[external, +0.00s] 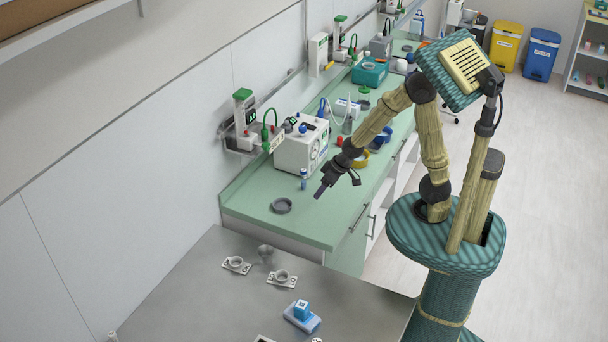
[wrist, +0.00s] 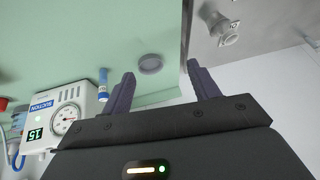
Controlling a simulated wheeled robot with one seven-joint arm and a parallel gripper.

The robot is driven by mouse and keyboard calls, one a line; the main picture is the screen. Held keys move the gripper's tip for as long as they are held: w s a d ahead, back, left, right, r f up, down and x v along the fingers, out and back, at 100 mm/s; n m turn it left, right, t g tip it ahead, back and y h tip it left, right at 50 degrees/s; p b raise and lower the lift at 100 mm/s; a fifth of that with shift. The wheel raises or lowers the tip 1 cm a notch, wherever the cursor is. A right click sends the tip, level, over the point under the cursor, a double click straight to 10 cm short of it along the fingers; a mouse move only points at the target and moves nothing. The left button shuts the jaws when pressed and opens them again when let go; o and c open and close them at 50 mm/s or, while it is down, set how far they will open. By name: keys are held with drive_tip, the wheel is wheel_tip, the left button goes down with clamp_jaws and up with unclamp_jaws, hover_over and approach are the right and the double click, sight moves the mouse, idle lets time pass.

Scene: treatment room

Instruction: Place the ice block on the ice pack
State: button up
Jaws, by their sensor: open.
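A small blue block with a pale top (external: 302,309), which looks like the ice block, is on the grey table at the lower middle of the external view. It appears to rest on a flat light-blue slab (external: 312,323), which looks like the ice pack; the exact contact is too small to tell. My gripper (external: 321,190) is over the green counter, well away from both, further back. In the wrist view my gripper (wrist: 161,70) has its two fingers apart with nothing between them. Neither the block nor the slab can be made out in the wrist view.
The green counter (external: 250,205) carries a grey ring (external: 281,205), a blue-capped vial (external: 303,179) and a white suction unit (external: 300,150). The table's left part is clear.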

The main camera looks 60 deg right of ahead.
drive_tip(key=s+d+g+h, duration=0.1)
drive_tip(key=s+d+g, duration=0.1)
drive_tip(key=s+d, duration=0.7)
drive_tip(key=shift+d+m+g+h, duration=0.3)
drive_tip(key=shift+d+h, duration=0.1)
drive_tip(key=shift+d, duration=0.8)
